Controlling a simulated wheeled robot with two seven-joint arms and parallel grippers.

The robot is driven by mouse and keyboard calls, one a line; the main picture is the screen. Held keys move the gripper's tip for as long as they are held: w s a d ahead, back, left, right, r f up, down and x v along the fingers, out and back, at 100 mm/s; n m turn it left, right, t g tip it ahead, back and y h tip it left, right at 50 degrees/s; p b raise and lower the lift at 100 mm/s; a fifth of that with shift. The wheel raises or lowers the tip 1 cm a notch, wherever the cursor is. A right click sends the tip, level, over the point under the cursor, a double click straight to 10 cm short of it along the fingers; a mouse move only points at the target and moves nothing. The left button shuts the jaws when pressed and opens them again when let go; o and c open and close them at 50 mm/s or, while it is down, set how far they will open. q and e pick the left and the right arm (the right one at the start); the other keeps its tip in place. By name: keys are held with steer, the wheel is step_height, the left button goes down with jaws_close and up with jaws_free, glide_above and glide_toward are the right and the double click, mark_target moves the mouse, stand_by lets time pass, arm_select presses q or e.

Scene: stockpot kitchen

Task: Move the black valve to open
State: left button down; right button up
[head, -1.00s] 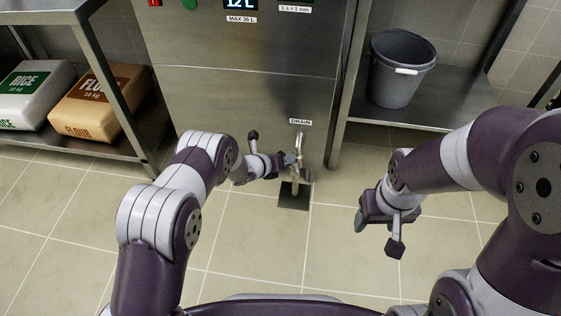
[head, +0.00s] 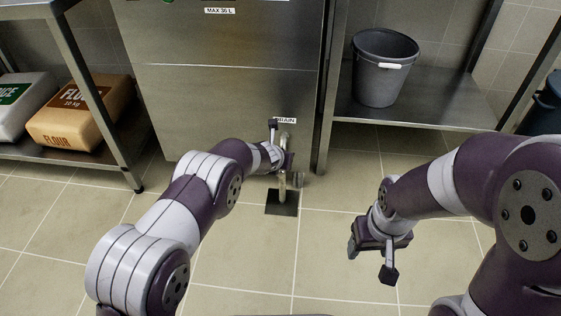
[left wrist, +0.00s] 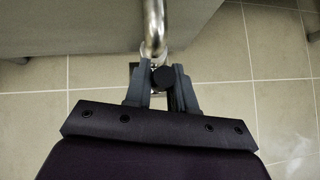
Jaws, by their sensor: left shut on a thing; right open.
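The black valve (left wrist: 162,76) shows in the left wrist view as a dark round end between the two fingers, beside the steel drain pipe (left wrist: 154,25). My left gripper (left wrist: 161,68) is shut on it. In the head view my left gripper (head: 286,160) is at the drain pipe (head: 283,187), below the DRAIN label (head: 286,120). There the hand hides the valve, and I cannot tell its angle. My right gripper (head: 370,260) is open and empty, over the floor to the right.
The steel cabinet (head: 230,95) stands behind the pipe. A dark floor drain (head: 282,208) lies under the pipe. A grey bucket (head: 385,75) stands on the right shelf (head: 440,112). A flour sack (head: 85,115) lies on the left shelf. The tiled floor in front is clear.

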stand_by(0.3)
arm_select(q)
steer(key=c, duration=1.1)
jaws_free()
steer(key=shift+o, duration=0.2)
steer(key=p+v, duration=0.4)
steer(key=v, duration=0.8)
steer(key=shift+s+r, duration=0.2)
steer(key=shift+s, duration=0.05)
